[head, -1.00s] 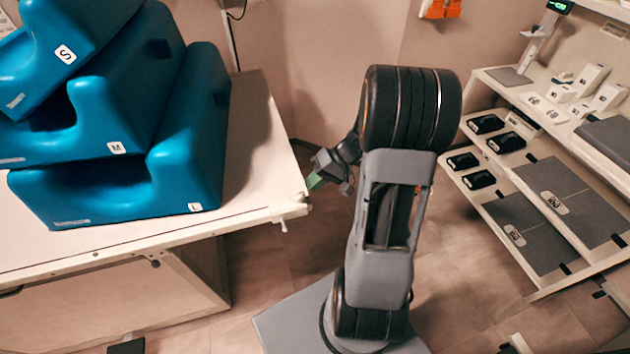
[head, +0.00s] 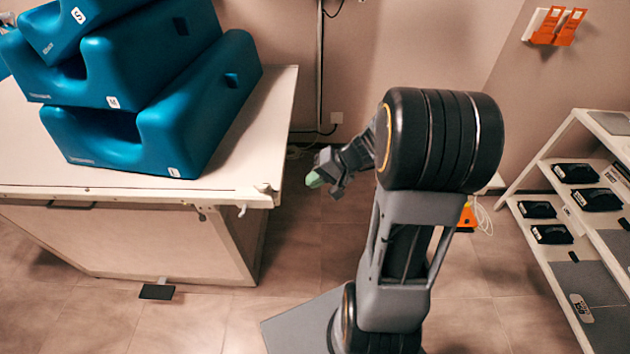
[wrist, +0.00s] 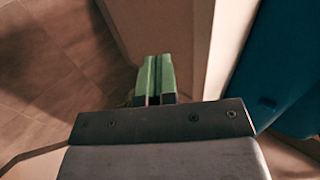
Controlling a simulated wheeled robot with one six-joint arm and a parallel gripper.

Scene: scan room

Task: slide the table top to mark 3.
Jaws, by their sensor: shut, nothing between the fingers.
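The table top (head: 240,180) is a pale slab at the left in the head view, with a rail along its front edge and a small white handle or lever near its right front corner. No numbered marks can be made out at this size. My gripper (head: 314,180) is in the air to the right of the table's right edge, apart from it. In the wrist view its green fingers (wrist: 154,78) are together with nothing between them. The pale table (wrist: 228,45) edge runs just right of the fingers there.
Blue foam blocks (head: 150,110) labelled S, M and L are stacked on the table. A black pedal (head: 157,291) is on the floor in front. A shelf rack (head: 545,190) with black cases stands at the right. An orange item and cable (head: 470,215) lie behind my arm.

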